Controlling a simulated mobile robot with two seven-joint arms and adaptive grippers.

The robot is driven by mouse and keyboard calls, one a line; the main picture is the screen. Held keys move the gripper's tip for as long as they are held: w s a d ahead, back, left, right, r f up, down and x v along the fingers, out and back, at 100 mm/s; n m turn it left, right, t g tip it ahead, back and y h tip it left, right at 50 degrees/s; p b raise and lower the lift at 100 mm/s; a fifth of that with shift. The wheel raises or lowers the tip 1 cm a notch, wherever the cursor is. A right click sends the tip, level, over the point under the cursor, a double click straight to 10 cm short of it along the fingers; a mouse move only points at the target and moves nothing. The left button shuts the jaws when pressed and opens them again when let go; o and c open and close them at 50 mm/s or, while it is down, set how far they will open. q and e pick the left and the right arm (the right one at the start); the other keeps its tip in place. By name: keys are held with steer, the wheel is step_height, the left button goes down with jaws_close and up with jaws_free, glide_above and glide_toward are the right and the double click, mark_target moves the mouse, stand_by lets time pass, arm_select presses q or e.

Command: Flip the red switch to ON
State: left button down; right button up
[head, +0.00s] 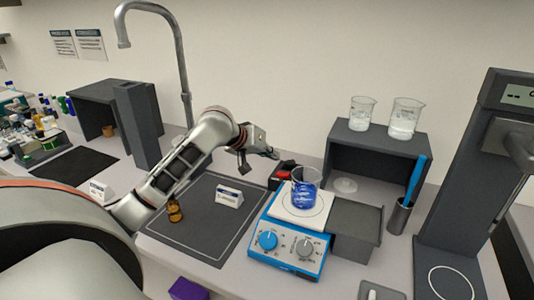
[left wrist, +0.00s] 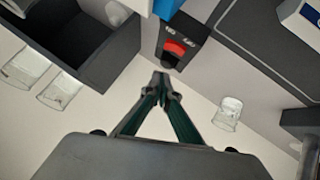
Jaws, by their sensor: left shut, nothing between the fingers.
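The red switch (head: 285,169) is a red rocker on a small black box behind the blue and white hotplate (head: 290,245). In the left wrist view the red rocker (left wrist: 175,48) shows clearly, with two small pale labels beside it that are too small to read. I cannot tell which way it is set. My left gripper (head: 272,154) is up behind and to the left of the switch box, apart from it. In the left wrist view its fingertips (left wrist: 160,80) are together and empty, just short of the box in the picture. My right gripper is not in view.
A beaker of blue liquid (head: 305,187) stands on the hotplate. A dark shelf (head: 375,150) with two beakers on top stands to the right. A dark mat (head: 190,235) holds a brown bottle (head: 174,212) and a white label card (head: 229,197). A tall tap (head: 183,70) rises behind my left arm.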

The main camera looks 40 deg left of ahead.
mark_target(289, 173)
arm_select(q)
steer(key=x, duration=0.3)
steer(key=shift+w+f, duration=0.2)
steer(key=f, duration=0.2)
steer(key=w+d+f, duration=0.1)
steer(key=shift+d+f, duration=0.1)
steer(key=shift+f, duration=0.05)
steer(key=shift+d+f, duration=0.2)
steer(key=shift+f, duration=0.3)
steer(key=shift+d+f+y, duration=0.3)
steer(key=shift+f+y, duration=0.05)
steer(key=shift+y, duration=0.15)
steer(key=shift+a, duration=0.15)
steer(key=shift+s+a+r, duration=0.15)
steer(key=shift+a, duration=0.5)
steer(key=shift+r, duration=0.1)
